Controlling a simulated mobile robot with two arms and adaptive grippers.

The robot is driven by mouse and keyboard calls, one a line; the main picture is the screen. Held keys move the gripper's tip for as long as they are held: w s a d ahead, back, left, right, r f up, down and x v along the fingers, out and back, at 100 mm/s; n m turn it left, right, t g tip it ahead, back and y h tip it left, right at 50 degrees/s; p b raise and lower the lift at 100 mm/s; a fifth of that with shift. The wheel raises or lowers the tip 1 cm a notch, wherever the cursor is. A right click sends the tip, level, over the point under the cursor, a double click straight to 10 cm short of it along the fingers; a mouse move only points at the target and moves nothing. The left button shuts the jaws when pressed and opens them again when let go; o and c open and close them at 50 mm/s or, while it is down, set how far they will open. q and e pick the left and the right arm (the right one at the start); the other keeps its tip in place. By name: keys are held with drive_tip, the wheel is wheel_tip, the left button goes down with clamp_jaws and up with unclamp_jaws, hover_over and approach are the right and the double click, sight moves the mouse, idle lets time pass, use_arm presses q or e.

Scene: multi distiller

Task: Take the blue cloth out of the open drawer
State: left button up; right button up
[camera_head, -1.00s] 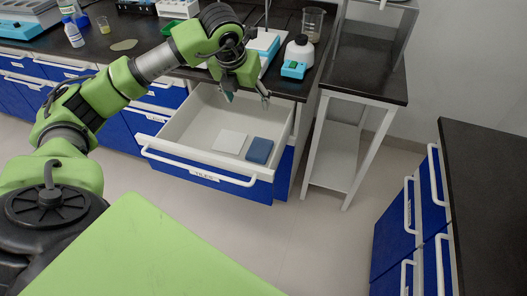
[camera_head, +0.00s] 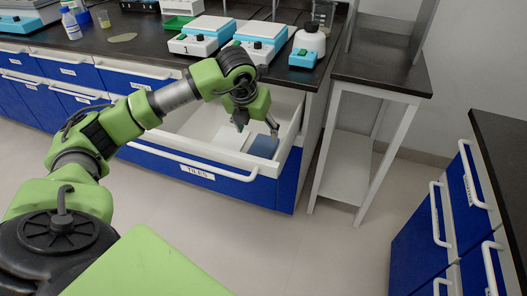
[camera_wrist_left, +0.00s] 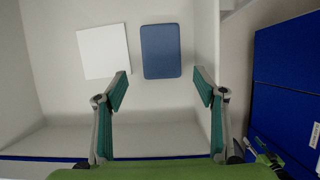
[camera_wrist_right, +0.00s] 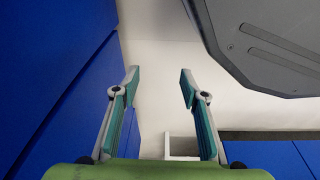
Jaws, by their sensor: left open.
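The blue cloth (camera_head: 263,146) lies flat on the floor of the open white drawer (camera_head: 183,160), toward the drawer's right side. In the left wrist view the cloth (camera_wrist_left: 160,50) is a dark blue rounded rectangle beside a white square (camera_wrist_left: 103,51). My left gripper (camera_head: 257,127) is open and empty over the drawer, above the cloth and apart from it. In the left wrist view the cloth lies beyond and between the two fingertips (camera_wrist_left: 160,75). My right gripper (camera_wrist_right: 159,72) shows only in its own wrist view, open and empty.
The drawer's right wall (camera_wrist_left: 207,50) is close to the cloth. The black worktop (camera_head: 135,52) with several lab devices lies behind. A side table (camera_head: 380,70) stands right of the drawer. Blue cabinets (camera_head: 425,235) stand at the lower right. The floor in front is clear.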

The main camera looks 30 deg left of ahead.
use_arm(q)
hover_over(263, 146)
drive_tip(key=s, duration=0.3)
drive_tip(key=f, duration=0.4)
drive_tip(key=shift+w+d+f, duration=0.2)
drive_tip(key=shift+w+f, duration=0.05)
drive_tip(key=shift+f, duration=0.15)
drive_tip(key=x, duration=0.5)
drive_tip(key=shift+w+b, duration=0.2)
drive_tip(key=shift+b, duration=0.2)
drive_tip(key=shift+f, duration=0.15)
drive_tip(key=c, duration=0.8)
use_arm(e)
drive_tip(key=shift+w+a+r, duration=0.1)
drive_tip(key=shift+w+r, duration=0.25)
drive_tip(key=shift+r, duration=0.3)
drive_tip(key=shift+w+r, duration=0.3)
drive_tip(key=shift+r, duration=0.3)
